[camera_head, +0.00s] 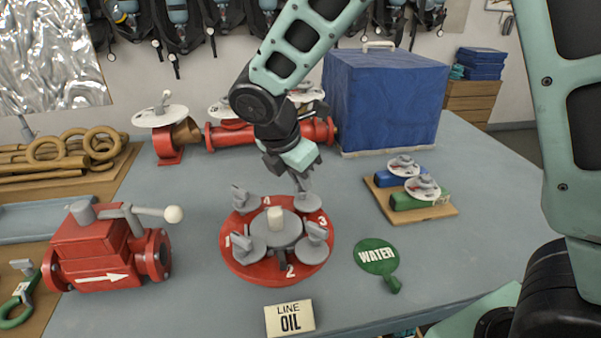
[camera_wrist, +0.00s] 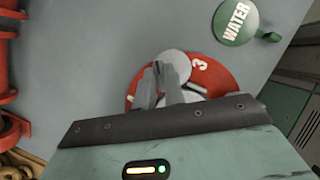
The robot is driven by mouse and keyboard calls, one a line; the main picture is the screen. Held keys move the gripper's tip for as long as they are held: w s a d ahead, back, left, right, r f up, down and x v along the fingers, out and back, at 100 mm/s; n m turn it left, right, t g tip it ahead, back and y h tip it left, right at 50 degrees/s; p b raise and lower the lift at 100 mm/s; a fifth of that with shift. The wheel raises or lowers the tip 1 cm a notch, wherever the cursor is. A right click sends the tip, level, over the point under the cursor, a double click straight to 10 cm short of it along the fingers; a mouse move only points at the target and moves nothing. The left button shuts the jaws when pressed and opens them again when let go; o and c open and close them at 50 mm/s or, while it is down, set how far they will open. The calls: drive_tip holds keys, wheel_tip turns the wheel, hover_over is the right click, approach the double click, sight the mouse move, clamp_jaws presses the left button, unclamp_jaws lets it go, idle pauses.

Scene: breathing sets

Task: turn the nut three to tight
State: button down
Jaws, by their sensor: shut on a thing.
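A round red plate (camera_head: 240,265) lies on the table with grey winged nuts around a grey hub (camera_head: 276,236) that has a cream peg. White numbers 1 to 4 mark the nuts. Nut three (camera_head: 309,204) is at the plate's back right, beside the number 3. My gripper (camera_head: 301,176) reaches down from above and is shut on the upright wing of nut three. In the wrist view my gripper's fingers (camera_wrist: 159,78) stand over nut three's grey disc (camera_wrist: 175,60), and they hide most of the wing. Nuts one, two and four are untouched.
A red valve (camera_head: 100,255) with a white-knobbed lever stands left. A green WATER paddle (camera_head: 376,257) and a LINE OIL sign (camera_head: 290,318) lie in front. A board (camera_head: 448,211) with blue and green valves is right; a blue covered box (camera_head: 380,100) stands behind.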

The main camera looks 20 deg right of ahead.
drive_tip(key=m+p, duration=0.1)
drive_tip(key=m, duration=0.1)
drive_tip(key=m+g+p, duration=0.1)
drive_tip(key=shift+w+r+m+g, duration=0.15)
drive_tip(key=shift+m+g, duration=0.15)
drive_tip(key=shift+m, duration=0.1)
drive_tip(key=m+g+p, duration=0.1)
drive_tip(key=m+p, duration=0.1)
drive_tip(key=m, duration=0.1)
drive_tip(key=shift+w+m, duration=0.1)
drive_tip(key=shift+m, duration=0.2)
drive_tip(key=m+g+p, duration=0.1)
drive_tip(key=m+g, duration=0.1)
drive_tip(key=m, duration=0.2)
drive_tip(key=shift+w+d+p, duration=0.1)
drive_tip(key=shift+p, duration=0.3)
drive_tip(key=shift+m+g+y+p, duration=0.4)
drive_tip(key=shift+m+y, duration=0.3)
drive_tip(key=shift+m, duration=0.9)
drive_tip(key=c, duration=1.5)
unclamp_jaws()
drive_tip(key=shift+w, duration=0.1)
drive_tip(key=b+v, duration=0.3)
drive_tip(key=v, duration=1.4)
drive_tip(key=shift+r, duration=0.1)
